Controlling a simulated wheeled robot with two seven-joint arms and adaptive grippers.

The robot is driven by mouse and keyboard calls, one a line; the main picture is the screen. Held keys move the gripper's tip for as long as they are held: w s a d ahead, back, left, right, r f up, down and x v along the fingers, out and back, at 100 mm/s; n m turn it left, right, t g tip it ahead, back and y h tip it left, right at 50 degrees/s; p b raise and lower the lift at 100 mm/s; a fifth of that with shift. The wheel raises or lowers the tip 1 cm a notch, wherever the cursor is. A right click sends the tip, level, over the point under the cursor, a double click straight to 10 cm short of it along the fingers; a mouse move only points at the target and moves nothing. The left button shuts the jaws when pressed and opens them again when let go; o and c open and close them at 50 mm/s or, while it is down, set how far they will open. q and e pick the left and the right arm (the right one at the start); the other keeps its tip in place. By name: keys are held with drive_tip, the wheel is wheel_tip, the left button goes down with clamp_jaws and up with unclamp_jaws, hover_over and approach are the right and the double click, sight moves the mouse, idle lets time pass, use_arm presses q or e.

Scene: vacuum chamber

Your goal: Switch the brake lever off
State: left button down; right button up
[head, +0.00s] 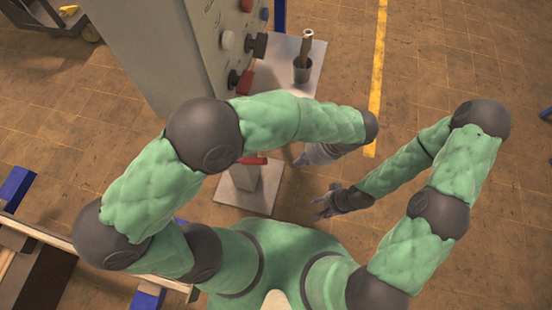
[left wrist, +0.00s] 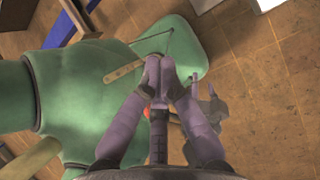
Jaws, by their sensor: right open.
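I cannot tell for sure which control is the brake lever. A red handle (head: 252,161) shows on a grey post stand, partly behind my left arm. On the tall panel are a red knob (head: 245,82) and a black one (head: 257,46). My left gripper (head: 300,158) is right of the red handle, apparently apart from it. In the left wrist view its fingers (left wrist: 162,68) come close together, with nothing clearly between them. A bit of red shows behind them. My right gripper (head: 322,205) is open and empty, lower and to the right.
The grey control panel (head: 150,50) stands at upper left. The stand's base plate (head: 232,193) lies below the left arm. The tiled floor to the right is free.

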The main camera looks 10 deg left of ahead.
use_arm(q)
drive_tip(key=shift+s+d+f, duration=0.2)
drive_tip(key=shift+d+f, duration=0.1)
drive_tip(key=shift+f, duration=0.1)
drive_tip(key=a+f+b, duration=0.5)
drive_tip(key=a, duration=0.2)
drive_tip(key=shift+w+a+f+b, duration=0.15)
drive_tip(key=shift+a+f+b, duration=0.1)
drive_tip(key=shift+f+b, duration=0.1)
idle(0.4)
drive_tip(key=shift+r, duration=0.1)
